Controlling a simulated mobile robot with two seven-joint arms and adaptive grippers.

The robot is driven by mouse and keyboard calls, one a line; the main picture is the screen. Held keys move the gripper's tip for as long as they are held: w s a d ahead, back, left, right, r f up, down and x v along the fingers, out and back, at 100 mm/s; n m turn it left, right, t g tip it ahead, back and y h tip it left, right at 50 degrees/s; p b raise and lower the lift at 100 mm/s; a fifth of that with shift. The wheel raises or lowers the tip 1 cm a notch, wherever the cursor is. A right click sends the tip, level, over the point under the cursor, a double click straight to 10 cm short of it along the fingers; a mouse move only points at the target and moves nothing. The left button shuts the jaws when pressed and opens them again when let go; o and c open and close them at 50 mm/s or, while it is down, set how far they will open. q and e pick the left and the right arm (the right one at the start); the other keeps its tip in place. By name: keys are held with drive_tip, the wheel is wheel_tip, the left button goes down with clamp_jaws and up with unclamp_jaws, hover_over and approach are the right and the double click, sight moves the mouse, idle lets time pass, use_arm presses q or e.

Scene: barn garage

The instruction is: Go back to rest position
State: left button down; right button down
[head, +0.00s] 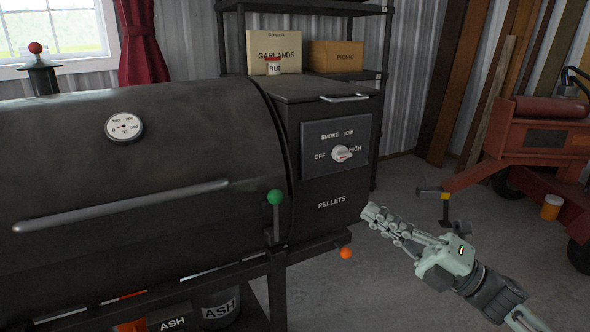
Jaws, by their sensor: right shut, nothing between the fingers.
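My right gripper (376,215) comes in from the lower right. It is shut and empty, its fingers pointing left, in front of the pellet box and apart from it as far as I can tell. The black smoker (190,170) fills the left half of the head view. Its dial knob (342,153) on the control plate sits between the OFF, SMOKE LOW and HIGH labels, and its handle appears to point towards HIGH. My left gripper does not show.
A green-topped lever (275,198) and an orange knob (345,253) stick out at the smoker's right front. A shelf behind holds the GARLANDS box (273,52) and the PICNIC box (335,57). A red machine (540,140) stands at right. Concrete floor lies between.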

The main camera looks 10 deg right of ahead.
drive_tip(key=w+d+f+m+t+h, duration=0.15)
drive_tip(key=d+f+m+h, duration=0.25)
drive_tip(key=f+m+h, duration=0.6)
drive_tip(key=w+d+f+m+t+h, duration=0.15)
drive_tip(key=d+f+m+h, duration=0.35)
drive_tip(key=f+m+h, duration=0.5)
drive_tip(key=s+f+m+g+p, duration=0.1)
drive_tip(key=s+f+m+g, duration=0.3)
drive_tip(key=s+f, duration=0.3)
drive_tip(key=s+f+m+g, duration=0.3)
drive_tip(key=s+f+g, duration=0.1)
drive_tip(key=f, duration=0.5)
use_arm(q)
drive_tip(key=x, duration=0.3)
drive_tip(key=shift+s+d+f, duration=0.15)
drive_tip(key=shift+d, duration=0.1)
use_arm(e)
drive_tip(key=s+a+f+m+g, duration=0.2)
drive_tip(key=s+f+g, duration=0.3)
drive_tip(key=s, duration=0.7)
wheel_tip(320, 180, down, 2)
drive_tip(key=shift+s+a+m, duration=0.3)
drive_tip(key=shift+s+m, duration=0.05)
drive_tip(key=shift+m, duration=0.25)
